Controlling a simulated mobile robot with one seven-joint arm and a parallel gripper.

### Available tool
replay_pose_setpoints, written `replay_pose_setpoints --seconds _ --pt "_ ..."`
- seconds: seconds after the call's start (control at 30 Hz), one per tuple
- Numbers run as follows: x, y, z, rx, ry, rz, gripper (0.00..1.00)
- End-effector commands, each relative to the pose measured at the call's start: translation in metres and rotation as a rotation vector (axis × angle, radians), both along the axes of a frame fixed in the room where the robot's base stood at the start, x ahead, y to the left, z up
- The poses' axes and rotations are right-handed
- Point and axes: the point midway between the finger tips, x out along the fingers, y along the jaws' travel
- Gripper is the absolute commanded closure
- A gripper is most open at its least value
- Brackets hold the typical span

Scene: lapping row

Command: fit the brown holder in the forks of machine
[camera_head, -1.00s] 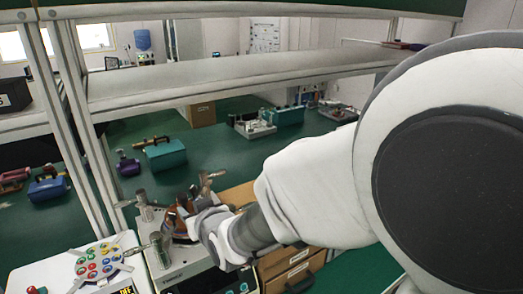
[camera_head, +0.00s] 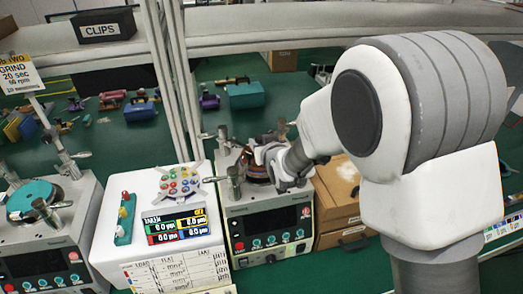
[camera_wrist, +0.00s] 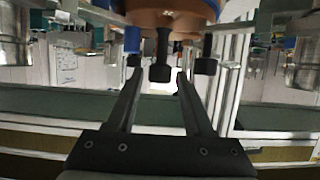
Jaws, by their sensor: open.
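The brown holder (camera_head: 259,172) sits low on top of the machine (camera_head: 268,222), among its metal fork posts, and is partly hidden by my gripper (camera_head: 266,158). In the wrist view the brown holder (camera_wrist: 165,12) fills the top middle, with a dark knob (camera_wrist: 160,72) sticking out from it. My gripper (camera_wrist: 159,78) is open, its two fingers apart on either side of the dark knob. Metal posts (camera_wrist: 305,62) stand at the picture's sides. I cannot tell whether the holder is seated in the forks.
A second machine (camera_head: 45,225) with a teal disc is at the far left. Cardboard drawers (camera_head: 338,200) stand close on the right. Shelf uprights (camera_head: 172,75) rise behind. Green bench (camera_head: 290,92) lies beyond.

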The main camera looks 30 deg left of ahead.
Motion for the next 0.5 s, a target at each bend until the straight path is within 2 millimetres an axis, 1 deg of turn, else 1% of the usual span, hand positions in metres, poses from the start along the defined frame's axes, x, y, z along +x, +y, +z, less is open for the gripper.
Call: replay_pose_setpoints --seconds 0.1,0.2,0.5 --pt "0.010 0.008 -0.004 -0.002 0.000 0.002 0.48" --pt "0.015 0.013 -0.008 -0.001 0.000 0.001 0.48" --pt "0.018 0.015 -0.010 0.000 0.000 0.001 0.48"
